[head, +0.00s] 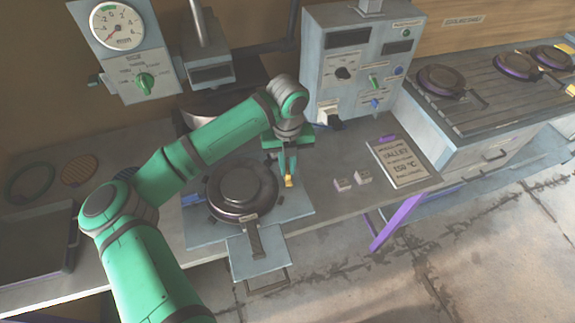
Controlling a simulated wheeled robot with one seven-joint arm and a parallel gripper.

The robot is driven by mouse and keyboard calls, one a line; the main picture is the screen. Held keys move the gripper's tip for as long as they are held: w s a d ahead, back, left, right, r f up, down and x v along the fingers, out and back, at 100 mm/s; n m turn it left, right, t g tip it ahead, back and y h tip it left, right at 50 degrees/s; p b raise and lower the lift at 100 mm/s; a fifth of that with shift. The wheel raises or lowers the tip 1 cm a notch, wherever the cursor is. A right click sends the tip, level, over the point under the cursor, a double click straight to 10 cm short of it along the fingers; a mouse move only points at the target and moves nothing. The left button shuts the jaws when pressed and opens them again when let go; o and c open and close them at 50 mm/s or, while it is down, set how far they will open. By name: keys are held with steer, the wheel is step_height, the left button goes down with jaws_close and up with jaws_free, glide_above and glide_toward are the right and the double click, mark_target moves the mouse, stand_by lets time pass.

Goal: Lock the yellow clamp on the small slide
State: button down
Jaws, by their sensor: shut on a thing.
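The yellow clamp (289,182) is at the right side of the round dark mould (240,192) in the head view. The mould sits on the small pale-blue slide (298,207), which rests on the bench with a tongue and handle toward the front. My gripper (288,174) points down and is shut on the yellow clamp; its fingers hide part of it. A blue clamp (191,200) shows at the left side of the mould. Whether the yellow clamp presses on the mould cannot be told at this size.
My arm crosses above the mould from the left. A control box (352,65) stands behind. Two small pale blocks (343,185) and a notepad (399,163) lie to the right. A dark tray (35,250) is at left. The bench edge runs in front.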

mark_target(288, 169)
steer(key=m, duration=1.2)
steer(key=shift+m, duration=2.2)
steer(key=c, duration=1.8)
jaws_free()
step_height(288, 169, up, 11)
